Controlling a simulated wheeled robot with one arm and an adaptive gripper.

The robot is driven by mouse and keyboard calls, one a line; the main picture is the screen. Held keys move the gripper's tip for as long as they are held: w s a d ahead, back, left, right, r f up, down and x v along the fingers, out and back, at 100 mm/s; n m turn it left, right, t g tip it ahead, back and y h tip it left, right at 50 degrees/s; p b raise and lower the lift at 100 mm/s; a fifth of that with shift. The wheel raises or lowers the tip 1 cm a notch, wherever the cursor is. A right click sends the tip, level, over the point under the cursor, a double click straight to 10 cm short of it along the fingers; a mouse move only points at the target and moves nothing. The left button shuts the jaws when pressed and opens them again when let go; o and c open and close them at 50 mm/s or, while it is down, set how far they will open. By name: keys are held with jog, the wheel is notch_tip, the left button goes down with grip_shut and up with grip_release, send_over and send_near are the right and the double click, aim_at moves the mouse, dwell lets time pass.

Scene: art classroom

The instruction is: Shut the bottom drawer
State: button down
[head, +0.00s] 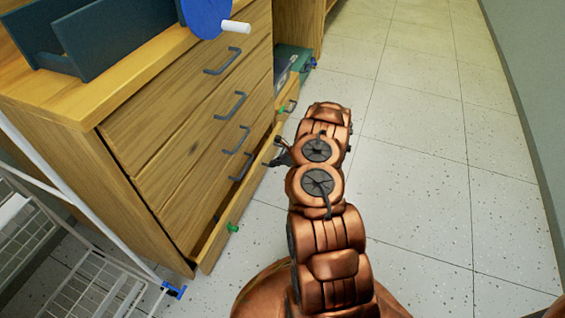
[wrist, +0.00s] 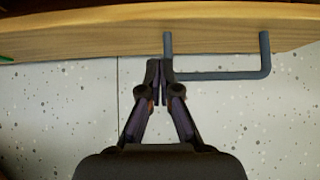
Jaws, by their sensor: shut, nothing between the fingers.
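The wooden drawer cabinet (head: 128,182) stands at the left in the head view. Its bottom drawer (head: 213,250) is pulled out part way, with a dark gap behind its front panel. The drawers above look shut. In the wrist view the drawer's wooden front (wrist: 90,38) runs across the top, with a dark bar handle (wrist: 222,75). My gripper (wrist: 161,62) is shut and empty, its tips at the drawer front beside the handle's left post. I cannot tell whether they touch. In the head view my gripper (head: 278,154) is small and partly hidden by my arm, outside the drawer.
A white wire rack (head: 75,285) stands at the lower left, close to the cabinet. A teal box (head: 292,58) and another wooden unit (head: 298,25) are beyond the cabinet. Blue and teal items sit on the cabinet top. The tiled floor (head: 430,150) to the right is clear up to the wall.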

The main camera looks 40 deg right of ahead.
aim_at(261, 162)
jog(key=shift+w+a+b, duration=0.3)
jog(key=shift+w+a, duration=0.2)
jog(key=shift+w, duration=0.4)
jog(key=shift+w+a+b, duration=0.3)
jog(key=shift+w+a, duration=0.2)
jog(key=shift+w, duration=0.4)
jog(key=shift+w, duration=0.1)
